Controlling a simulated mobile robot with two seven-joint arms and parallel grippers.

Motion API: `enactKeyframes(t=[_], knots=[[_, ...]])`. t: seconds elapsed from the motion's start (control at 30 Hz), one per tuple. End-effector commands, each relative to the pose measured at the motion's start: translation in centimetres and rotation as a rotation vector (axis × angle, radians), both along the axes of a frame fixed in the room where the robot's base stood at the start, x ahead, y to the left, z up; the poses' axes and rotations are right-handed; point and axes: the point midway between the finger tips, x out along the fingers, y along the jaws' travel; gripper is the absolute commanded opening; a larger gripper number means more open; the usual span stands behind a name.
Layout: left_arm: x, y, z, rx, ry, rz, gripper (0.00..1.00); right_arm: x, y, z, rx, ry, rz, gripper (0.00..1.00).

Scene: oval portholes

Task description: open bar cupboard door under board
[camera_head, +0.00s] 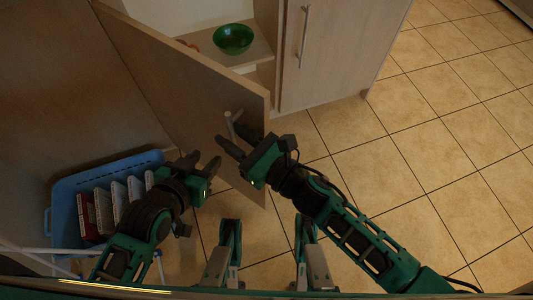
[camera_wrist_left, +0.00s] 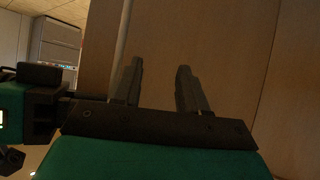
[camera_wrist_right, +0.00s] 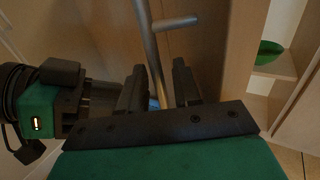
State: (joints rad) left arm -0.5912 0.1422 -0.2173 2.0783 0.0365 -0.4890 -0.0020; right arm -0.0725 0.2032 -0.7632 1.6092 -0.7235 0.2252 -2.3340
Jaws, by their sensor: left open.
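The bar cupboard door (camera_head: 190,80) is a wood panel standing swung out from the cupboard, with the shelf inside showing. Its metal bar handle (camera_head: 229,124) is near the free edge and also shows in the right wrist view (camera_wrist_right: 150,50). My right gripper (camera_head: 232,138) is at the handle, fingers apart. In the right wrist view the bar runs between the fingers, with no clear grip on it. My left gripper (camera_head: 203,163) is open and empty, lower and to the left. In the left wrist view a plain brown panel (camera_wrist_left: 200,40) lies beyond its fingers.
A green bowl (camera_head: 233,39) stands on the cupboard shelf (camera_head: 255,55). A closed neighbouring door (camera_head: 335,55) with its own handle is to the right. A blue crate (camera_head: 65,195) with several upright items stands at lower left. The tiled floor (camera_head: 440,130) at right is clear.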

Motion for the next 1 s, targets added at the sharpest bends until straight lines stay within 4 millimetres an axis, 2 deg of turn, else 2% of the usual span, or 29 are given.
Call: enactKeyframes(t=[0.17,0.4,0.6,0.8,1.0], knots=[[0.0,0.1,0.4,0.003,-0.003,-0.001,0.43,-1.6,-2.1,0.0,-0.003,0.005,-0.001,0.33],[0.0,0.3,0.4,0.01,-0.004,-0.004,0.43,-4.9,-6.4,-0.1,-0.004,0.005,-0.001,0.33],[0.0,0.4,0.3,0.013,-0.003,-0.005,0.43,-6.8,-9.0,-0.1,-0.003,0.004,-0.001,0.33],[-0.1,0.4,0.3,0.014,-0.003,-0.004,0.43,-7.6,-10.1,-0.1,-0.003,0.002,-0.001,0.33],[-0.1,0.4,0.3,0.013,-0.002,-0.004,0.43,-7.6,-10.2,0.0,-0.003,0.001,0.0,0.33]])
